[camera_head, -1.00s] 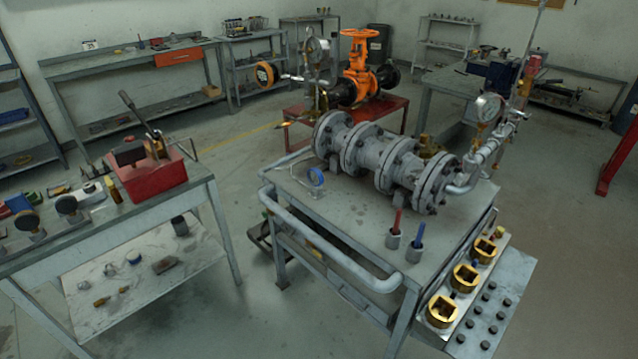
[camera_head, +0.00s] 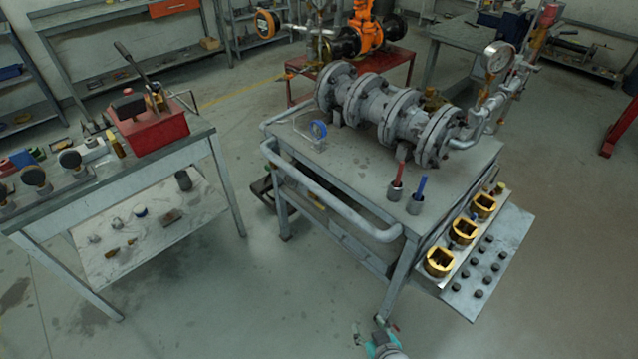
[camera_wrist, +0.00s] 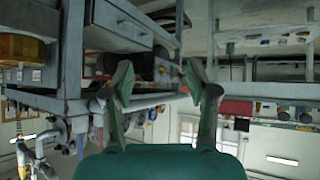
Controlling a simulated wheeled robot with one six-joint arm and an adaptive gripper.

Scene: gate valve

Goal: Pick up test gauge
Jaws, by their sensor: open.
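Several dark round gauge-like pieces stand on the left bench, among them a front one (camera_head: 36,178) and one behind it (camera_head: 70,160). A white-faced dial gauge (camera_head: 497,57) sits on the pipework at the right end of the flanged valve assembly (camera_head: 390,110). I cannot tell which of these is the test gauge. My gripper (camera_head: 372,334) shows small at the bottom edge of the head view, low in front of the middle table and far from the gauges. In the wrist view its two fingers (camera_wrist: 158,82) are spread with nothing between them; that view is upside down.
The left bench (camera_head: 190,140) carries a red pump box (camera_head: 150,132). The middle table has a curved rail (camera_head: 330,200), red and blue tools in cups, and a side shelf with brass pieces (camera_head: 463,231). Open floor (camera_head: 260,300) lies between bench and table.

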